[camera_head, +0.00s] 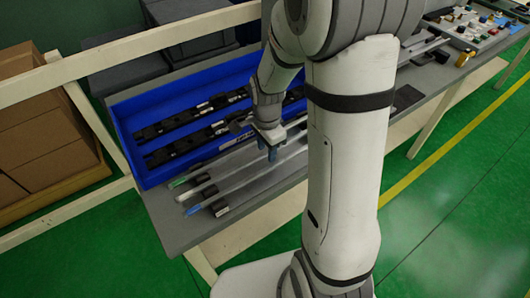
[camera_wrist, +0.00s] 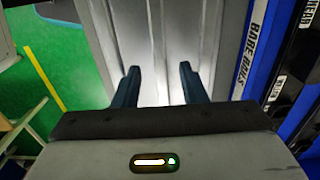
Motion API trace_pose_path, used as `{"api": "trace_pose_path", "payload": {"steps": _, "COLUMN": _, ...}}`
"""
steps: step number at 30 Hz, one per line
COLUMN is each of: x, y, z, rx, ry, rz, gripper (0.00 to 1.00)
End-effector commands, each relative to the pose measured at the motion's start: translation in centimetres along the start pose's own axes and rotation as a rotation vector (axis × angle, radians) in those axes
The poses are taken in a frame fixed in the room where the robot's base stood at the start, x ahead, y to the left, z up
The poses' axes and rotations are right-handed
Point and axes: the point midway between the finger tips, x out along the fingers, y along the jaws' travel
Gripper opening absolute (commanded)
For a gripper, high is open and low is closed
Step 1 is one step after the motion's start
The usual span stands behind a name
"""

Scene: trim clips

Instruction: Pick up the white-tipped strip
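Several long grey strips lie side by side on the grey table in the head view, with different coloured ends. The white-tipped strip (camera_head: 191,194) seems to be one of the middle ones, its pale end towards the table's near left edge. My gripper (camera_head: 269,152) is above the strips, pointing down, partway along their length. In the wrist view my gripper (camera_wrist: 160,86) is open, with two dark blue fingers apart. Pale grey strips (camera_wrist: 165,40) run below and between the fingers. No strip is visibly held. Which strip is between the fingers cannot be told, as no tips show there.
A blue tray (camera_head: 125,139) with black rails lies behind the strips; its "BARE RAILS" label (camera_wrist: 247,55) shows in the wrist view. Cardboard boxes (camera_head: 45,130) stand at left. Small parts (camera_head: 470,32) lie at the table's far right. My arm hides part of the table.

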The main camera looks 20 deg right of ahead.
Motion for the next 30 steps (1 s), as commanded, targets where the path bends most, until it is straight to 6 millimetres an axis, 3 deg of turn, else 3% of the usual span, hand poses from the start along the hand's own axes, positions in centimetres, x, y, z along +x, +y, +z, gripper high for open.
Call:
{"api": "trace_pose_path", "payload": {"steps": 3, "x": -0.02, "y": 0.00, "z": -0.02, "rx": 0.000, "ry": 0.000, "rz": 0.000, "gripper": 0.38}}
{"api": "trace_pose_path", "payload": {"steps": 17, "x": -0.05, "y": 0.01, "z": -0.05, "rx": 0.001, "ry": 0.000, "rz": 0.000, "gripper": 0.01}}
{"api": "trace_pose_path", "payload": {"steps": 30, "x": -0.66, "y": -0.05, "z": -0.11, "rx": 0.002, "ry": 0.001, "rz": -0.003, "gripper": 0.00}}
